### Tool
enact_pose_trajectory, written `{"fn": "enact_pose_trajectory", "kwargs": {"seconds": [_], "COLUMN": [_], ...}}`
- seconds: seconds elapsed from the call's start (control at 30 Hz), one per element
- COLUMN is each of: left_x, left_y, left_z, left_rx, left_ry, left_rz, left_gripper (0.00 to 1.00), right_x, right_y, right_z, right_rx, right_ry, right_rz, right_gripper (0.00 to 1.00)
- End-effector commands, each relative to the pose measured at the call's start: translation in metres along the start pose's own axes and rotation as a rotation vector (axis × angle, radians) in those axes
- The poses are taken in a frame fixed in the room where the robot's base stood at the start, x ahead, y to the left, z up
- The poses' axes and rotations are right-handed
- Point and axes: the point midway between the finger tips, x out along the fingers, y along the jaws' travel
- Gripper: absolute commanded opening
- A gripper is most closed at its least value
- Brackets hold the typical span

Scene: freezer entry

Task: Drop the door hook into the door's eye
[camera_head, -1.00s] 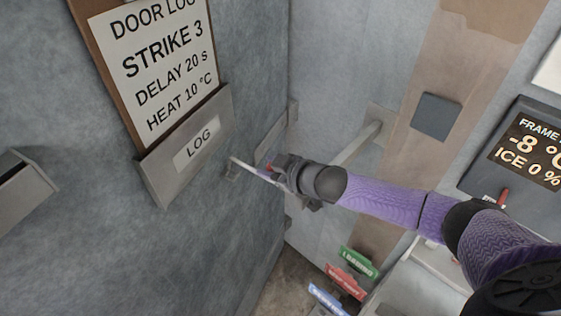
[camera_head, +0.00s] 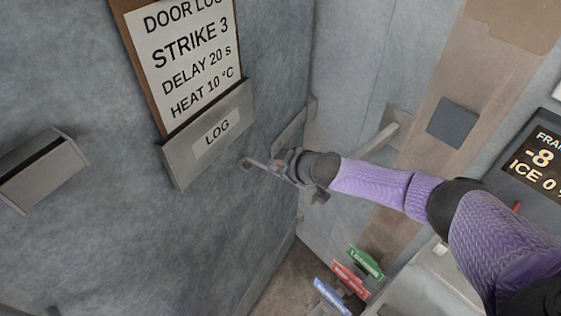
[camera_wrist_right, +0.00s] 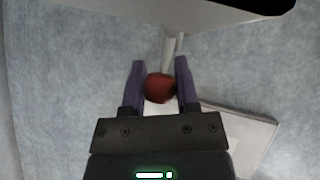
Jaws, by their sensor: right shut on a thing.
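The door hook (camera_head: 257,164) is a thin light rod running from a small mount on the grey wall, just right of the LOG holder, to my right gripper (camera_head: 279,166). In the right wrist view its red knob (camera_wrist_right: 160,88) sits between the two purple fingers of the right gripper (camera_wrist_right: 160,80), which are shut on it. A pale rod runs up behind the knob. The gripper and wrist cover part of the door area, and I cannot make out the door's eye. My left gripper is not in view.
A framed notice (camera_head: 187,55) and a LOG holder (camera_head: 210,135) are on the wall left of the gripper. A grey box (camera_head: 45,170) juts out at the far left. A pale bar handle (camera_head: 385,138) stands out behind my arm. Coloured tags (camera_head: 350,278) are below.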

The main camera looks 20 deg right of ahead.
Motion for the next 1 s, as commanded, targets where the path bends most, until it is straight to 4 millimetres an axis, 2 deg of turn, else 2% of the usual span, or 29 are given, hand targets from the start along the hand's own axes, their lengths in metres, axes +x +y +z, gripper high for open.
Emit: {"fn": "enact_pose_trajectory", "kwargs": {"seconds": [0.43,0.47,0.6,0.87,1.0], "left_x": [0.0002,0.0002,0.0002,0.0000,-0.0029], "left_y": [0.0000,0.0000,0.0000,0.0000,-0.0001], "left_z": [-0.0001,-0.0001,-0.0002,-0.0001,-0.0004], "left_rx": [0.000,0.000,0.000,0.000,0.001], "left_ry": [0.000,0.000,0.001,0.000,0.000], "left_rz": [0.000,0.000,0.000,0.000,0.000], "left_gripper": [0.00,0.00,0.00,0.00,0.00], "right_x": [0.0010,0.0010,0.0008,0.0004,-0.0085], "right_y": [-0.0037,-0.0037,-0.0027,-0.0013,-0.0012], "right_z": [0.0040,0.0040,0.0027,0.0014,0.0013], "right_rx": [-0.001,-0.001,-0.001,0.000,0.002], "right_ry": [-0.011,-0.011,-0.008,-0.005,-0.005], "right_rz": [-0.007,-0.007,-0.005,-0.003,-0.005], "right_gripper": [0.00,0.43,0.72,0.74,0.74]}}
